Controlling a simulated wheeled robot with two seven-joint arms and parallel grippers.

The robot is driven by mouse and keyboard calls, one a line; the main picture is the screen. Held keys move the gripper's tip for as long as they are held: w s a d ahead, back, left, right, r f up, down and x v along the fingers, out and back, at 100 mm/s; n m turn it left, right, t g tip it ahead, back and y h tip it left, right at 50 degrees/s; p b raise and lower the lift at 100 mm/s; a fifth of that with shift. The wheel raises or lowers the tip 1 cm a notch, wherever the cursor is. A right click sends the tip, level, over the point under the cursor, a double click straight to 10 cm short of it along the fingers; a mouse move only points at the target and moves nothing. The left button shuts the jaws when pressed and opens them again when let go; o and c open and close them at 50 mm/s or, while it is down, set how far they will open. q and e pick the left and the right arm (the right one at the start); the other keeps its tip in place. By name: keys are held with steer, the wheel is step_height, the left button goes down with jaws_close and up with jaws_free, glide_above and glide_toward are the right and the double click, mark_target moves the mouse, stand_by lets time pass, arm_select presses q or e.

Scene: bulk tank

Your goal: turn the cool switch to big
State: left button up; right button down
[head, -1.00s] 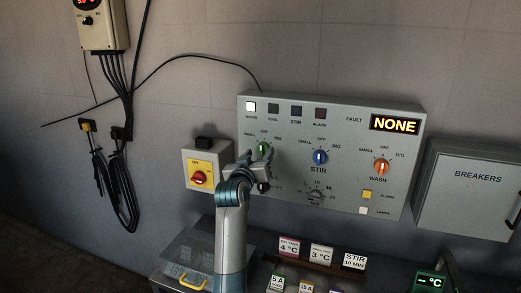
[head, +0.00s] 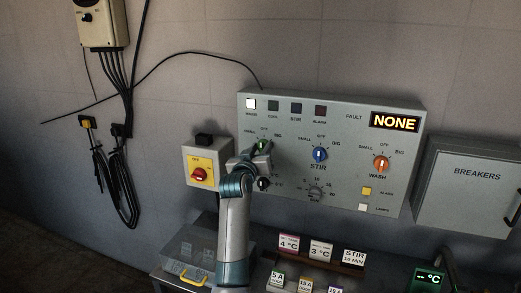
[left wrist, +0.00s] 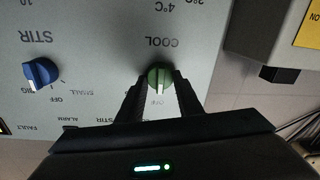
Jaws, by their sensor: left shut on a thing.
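The cool switch is a green knob (head: 263,145) at the upper left of the grey control panel (head: 340,125). It also shows in the left wrist view (left wrist: 159,77), under the upside-down word COOL. My left gripper (head: 261,150) is shut on this knob, with one dark finger on each side of it in the left wrist view (left wrist: 160,88). The knob's grip runs straight towards its OFF mark there. In the head view the gripper partly hides the knob and its labels. My right gripper is not in view.
The blue STIR knob (head: 320,155) and orange WASH knob (head: 381,163) are to the right. A black knob (head: 263,184) is just below my gripper. A yellow switch box (head: 202,168) with a red knob stands left. The fault display (head: 394,122) reads NONE.

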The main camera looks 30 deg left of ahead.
arm_select(q)
steer(key=shift+m, duration=0.3)
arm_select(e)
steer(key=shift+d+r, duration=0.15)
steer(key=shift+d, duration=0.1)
arm_select(q)
steer(key=shift+m, duration=0.5)
steer(key=m+p, duration=0.1)
steer(key=m, duration=0.2)
steer(key=m+p, duration=0.1)
steer(key=m, duration=0.1)
steer(key=shift+m+t, duration=0.3)
steer(key=shift+m, duration=0.1)
steer(key=shift+f+m+p, duration=0.1)
steer(key=shift+m+p, duration=0.35)
steer(key=shift+m, duration=0.85)
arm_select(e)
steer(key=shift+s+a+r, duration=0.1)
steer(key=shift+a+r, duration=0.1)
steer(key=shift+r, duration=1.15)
arm_select(q)
steer(key=shift+d, duration=0.1)
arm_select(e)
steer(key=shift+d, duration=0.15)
arm_select(q)
steer(key=o, duration=1)
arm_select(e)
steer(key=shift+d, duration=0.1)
arm_select(q)
steer(key=shift+o, duration=0.2)
